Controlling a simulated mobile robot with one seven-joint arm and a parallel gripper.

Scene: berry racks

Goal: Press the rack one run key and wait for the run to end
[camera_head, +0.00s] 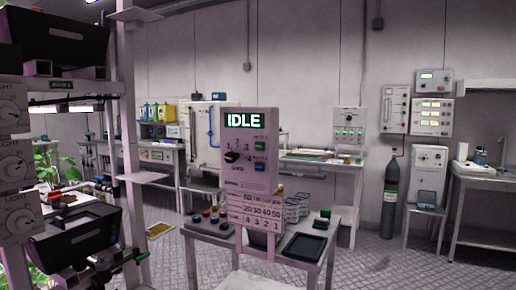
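The lettering beside the keys is too small to read, so I cannot tell which is the rack one run key. Nothing is touching the box. My gripper is not in view.
The small table (285,269) also bears colored knobs (206,214) and a dark tray (305,248). A plant rack (128,170) with LIGHT dials stands close at left. A gas cylinder (390,200) stands against the back wall. Floor shows free at right (400,265).

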